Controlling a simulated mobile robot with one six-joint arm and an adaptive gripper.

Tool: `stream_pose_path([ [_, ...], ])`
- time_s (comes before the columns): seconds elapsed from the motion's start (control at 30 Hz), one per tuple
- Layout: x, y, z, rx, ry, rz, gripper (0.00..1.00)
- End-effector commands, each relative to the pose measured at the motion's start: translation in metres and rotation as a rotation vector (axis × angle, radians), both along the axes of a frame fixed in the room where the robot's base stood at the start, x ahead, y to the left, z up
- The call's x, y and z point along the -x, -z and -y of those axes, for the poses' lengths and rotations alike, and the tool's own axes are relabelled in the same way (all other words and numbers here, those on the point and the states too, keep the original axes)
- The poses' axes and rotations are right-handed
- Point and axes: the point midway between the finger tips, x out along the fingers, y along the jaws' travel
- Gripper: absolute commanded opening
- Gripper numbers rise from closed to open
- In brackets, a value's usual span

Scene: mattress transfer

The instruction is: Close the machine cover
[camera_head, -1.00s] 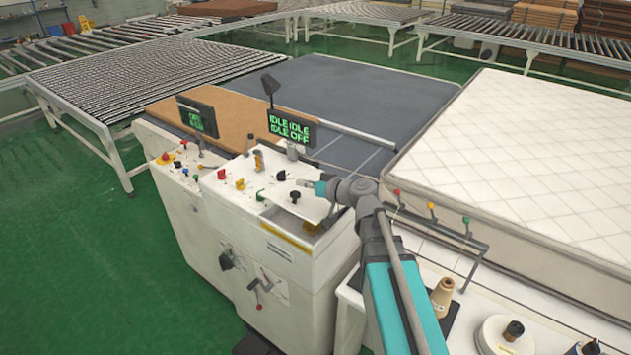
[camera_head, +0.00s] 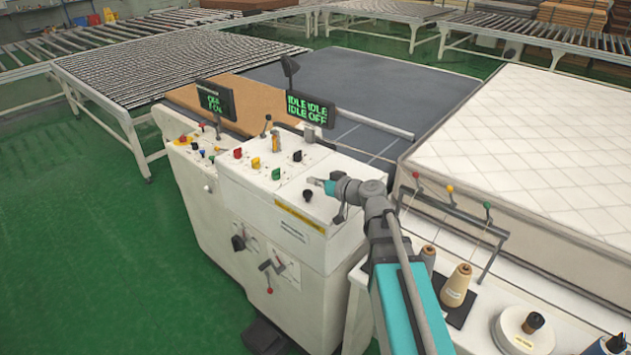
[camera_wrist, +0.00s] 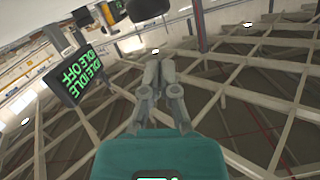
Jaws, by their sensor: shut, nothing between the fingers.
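The machine cover (camera_head: 290,182) is the white top panel of the sewing machine cabinet (camera_head: 320,240), bearing red, yellow, green and black knobs. It lies down on the cabinet, with no clear gap at its front edge. My gripper (camera_head: 313,182) is just above the cover's right part, near a black knob. Contact with the cover cannot be told. In the wrist view my gripper (camera_wrist: 158,66) has its fingers together with nothing between them. The wrist camera sees mostly the ceiling, and the cover's flat surface is not clear there.
A display (camera_head: 311,110) reading IDLE and OFF stands behind the cover, and a second display (camera_head: 215,98) is further left. A thread rack (camera_head: 450,210) and thread cones (camera_head: 457,284) are to the right. A quilted mattress (camera_head: 530,150) lies behind them. Green floor is open at left.

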Motion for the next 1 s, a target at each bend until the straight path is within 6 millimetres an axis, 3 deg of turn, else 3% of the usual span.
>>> stream_pose_path([
  [0.47,0.000,-0.006,0.001,0.002,0.001,0.000,0.00],
  [1.0,0.003,-0.045,0.004,0.001,0.002,0.000,0.00],
])
